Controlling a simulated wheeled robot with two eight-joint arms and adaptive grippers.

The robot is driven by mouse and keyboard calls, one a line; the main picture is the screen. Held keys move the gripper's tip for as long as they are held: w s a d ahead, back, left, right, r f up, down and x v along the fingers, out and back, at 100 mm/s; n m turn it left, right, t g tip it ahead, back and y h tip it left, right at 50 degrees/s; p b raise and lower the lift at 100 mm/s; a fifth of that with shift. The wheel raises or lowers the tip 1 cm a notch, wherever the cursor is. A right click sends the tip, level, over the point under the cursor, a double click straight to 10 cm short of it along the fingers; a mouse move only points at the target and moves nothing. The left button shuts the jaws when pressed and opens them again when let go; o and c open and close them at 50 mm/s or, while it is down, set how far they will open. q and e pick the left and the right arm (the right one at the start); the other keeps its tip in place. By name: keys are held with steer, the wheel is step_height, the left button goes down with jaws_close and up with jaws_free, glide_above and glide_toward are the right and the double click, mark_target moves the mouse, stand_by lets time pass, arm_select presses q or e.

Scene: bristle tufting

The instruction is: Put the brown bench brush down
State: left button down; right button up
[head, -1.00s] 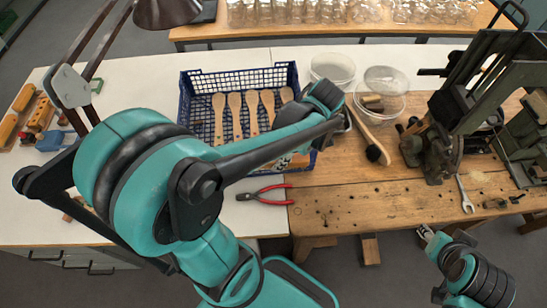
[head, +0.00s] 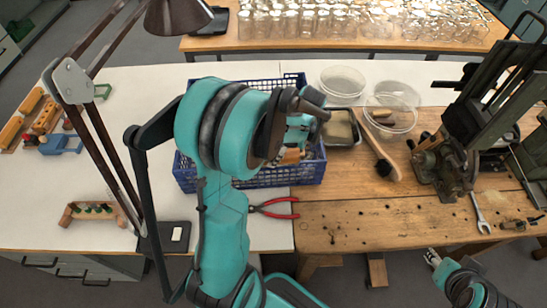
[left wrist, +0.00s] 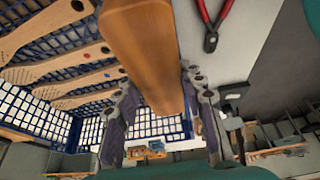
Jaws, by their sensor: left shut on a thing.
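The brown bench brush shows as a long, smooth wooden block (left wrist: 145,45) in the left wrist view, between the two fingers of my left gripper (left wrist: 160,92). The gripper is shut on it. The blue mesh crate (head: 301,175) stands on the white table, with my left arm reaching over it. In the head view my arm hides the left gripper's fingers and most of the crate's inside. My right gripper (head: 431,258) is at the lower right, off the bench's front edge; its fingers are too small to read.
Wooden spoon-shaped handles (left wrist: 60,65) lie in the crate. Red pliers (head: 274,208) lie in front of it. To its right are a dark tray (head: 341,128), clear dishes (head: 391,106) and a long-handled black-tipped brush (head: 380,158). The wooden bench's front middle (head: 360,215) is clear.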

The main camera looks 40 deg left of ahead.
arm_select(q)
steer(key=shift+f, duration=0.45)
steer(key=c, duration=0.9)
jaws_free()
steer(key=shift+d, duration=0.1)
steer(key=shift+r, duration=0.1)
